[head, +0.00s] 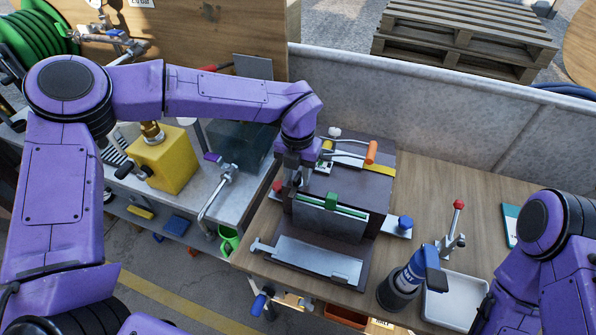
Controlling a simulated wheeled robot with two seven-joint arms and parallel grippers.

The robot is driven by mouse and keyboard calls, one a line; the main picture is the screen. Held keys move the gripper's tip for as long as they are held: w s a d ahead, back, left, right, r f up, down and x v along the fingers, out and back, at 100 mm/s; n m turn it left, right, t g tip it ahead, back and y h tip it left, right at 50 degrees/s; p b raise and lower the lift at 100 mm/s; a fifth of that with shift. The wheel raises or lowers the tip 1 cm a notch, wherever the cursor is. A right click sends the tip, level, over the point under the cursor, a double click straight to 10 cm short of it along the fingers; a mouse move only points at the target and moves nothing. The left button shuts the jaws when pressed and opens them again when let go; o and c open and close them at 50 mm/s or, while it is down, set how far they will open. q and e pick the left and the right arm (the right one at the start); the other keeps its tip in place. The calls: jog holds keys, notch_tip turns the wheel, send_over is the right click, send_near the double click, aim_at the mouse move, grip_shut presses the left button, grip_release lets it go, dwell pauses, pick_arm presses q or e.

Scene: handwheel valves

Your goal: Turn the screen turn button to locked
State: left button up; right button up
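A dark brown fixture (383,195) stands on the wooden workbench, with a grey metal screen panel (328,222) at its front. A green strip runs along the panel's top edge with a green block (331,200) at its middle. I cannot tell for sure which part is the turn button, or its position. My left gripper (290,184) points down at the fixture's left end, close to a red knob (277,186). The gripper hides that corner, and its fingers are too small to read as open or shut. My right arm is at the right edge; its gripper is not visible.
A blue knob (405,222) and an orange-handled lever (371,152) are on the fixture. A yellow box (165,160) stands left. Bare bench lies behind right.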

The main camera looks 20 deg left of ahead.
aim_at(298, 175)
pick_arm(q)
jog(key=shift+r, duration=0.1)
notch_tip(298, 175, up, 10)
jog(key=b, duration=0.2)
jog(key=shift+r, duration=0.2)
